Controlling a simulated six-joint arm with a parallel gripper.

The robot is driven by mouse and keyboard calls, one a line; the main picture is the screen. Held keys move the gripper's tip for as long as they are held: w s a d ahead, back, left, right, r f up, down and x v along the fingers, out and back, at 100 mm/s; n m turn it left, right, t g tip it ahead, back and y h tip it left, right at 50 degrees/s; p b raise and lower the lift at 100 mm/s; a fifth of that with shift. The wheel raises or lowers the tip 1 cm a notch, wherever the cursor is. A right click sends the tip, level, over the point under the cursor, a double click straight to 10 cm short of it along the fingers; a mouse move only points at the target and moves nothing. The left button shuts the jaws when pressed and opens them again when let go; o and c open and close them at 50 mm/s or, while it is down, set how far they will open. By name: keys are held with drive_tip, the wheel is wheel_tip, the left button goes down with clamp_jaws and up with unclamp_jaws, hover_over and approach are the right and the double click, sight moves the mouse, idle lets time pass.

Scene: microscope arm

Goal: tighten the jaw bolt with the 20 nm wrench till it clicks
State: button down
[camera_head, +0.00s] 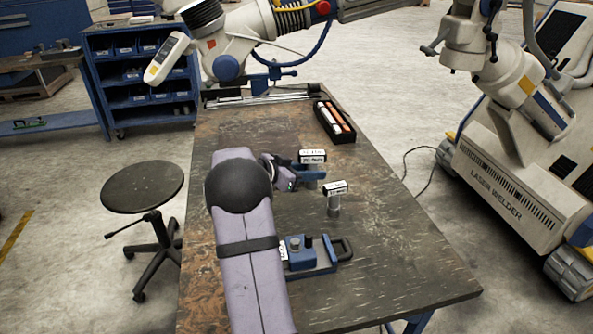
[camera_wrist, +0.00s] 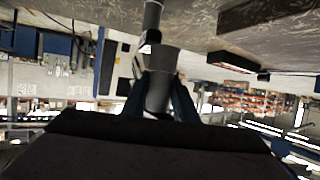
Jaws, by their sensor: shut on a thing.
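My gripper (camera_head: 311,174) is shut on a grey cylindrical tool with a white label block (camera_head: 313,156) on top, at mid-table. In the wrist view its dark blue fingers (camera_wrist: 157,98) close on both sides of the grey cylinder (camera_wrist: 158,90). A second grey tool with a label block (camera_head: 335,188) stands just right and nearer; the label texts are too small to read surely. A blue fixture (camera_head: 318,266) with a black handle and a dark knob (camera_head: 308,240) lies nearer the front, partly hidden by my arm. I cannot make out the jaw bolt surely.
A black tray (camera_head: 320,112) with red and white sticks lies at the back right of the worn table (camera_head: 400,270). A blue vise (camera_head: 268,80) is at the far edge. A stool (camera_head: 142,186) stands left and a laser welder (camera_head: 510,180) right. The table's right front is bare.

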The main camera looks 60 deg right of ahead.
drive_tip(key=s+d+r+m+g+p, duration=0.1)
drive_tip(key=s+r+p, duration=0.1)
drive_tip(key=s, duration=0.2)
drive_tip(key=s+d+r+m+g+y+p, duration=0.1)
drive_tip(key=s+p, duration=0.2)
drive_tip(key=s, duration=0.1)
drive_tip(key=s+d+r+g+p, duration=0.1)
drive_tip(key=s+d+r+p, duration=0.1)
drive_tip(key=s, duration=0.2)
drive_tip(key=s+a+n+t+p, duration=0.1)
drive_tip(key=s+a+p, duration=0.1)
drive_tip(key=s+p, duration=0.75)
drive_tip(key=s+a+t+p, duration=0.15)
drive_tip(key=s+p, duration=0.45)
drive_tip(key=s, duration=0.7)
drive_tip(key=w+a+f+n+t+p, duration=0.1)
drive_tip(key=w+a+f+n+t, duration=0.25)
drive_tip(key=w+n+t, duration=0.35)
drive_tip(key=w+a+f+n+t+p, duration=0.1)
drive_tip(key=w+a+f+n+t, duration=0.1)
drive_tip(key=w+a+n+t, duration=0.45)
drive_tip(key=w+a+r+t+y, duration=0.1)
drive_tip(key=w+a+r, duration=0.1)
drive_tip(key=w+a, duration=0.2)
drive_tip(key=w+a+r+n+t+y, duration=0.1)
drive_tip(key=w+a, duration=0.3)
drive_tip(key=w, duration=0.7)
drive_tip(key=shift+w+a+r+y, duration=0.15)
drive_tip(key=shift+r+y, duration=0.15)
drive_tip(key=shift+r, duration=0.05)
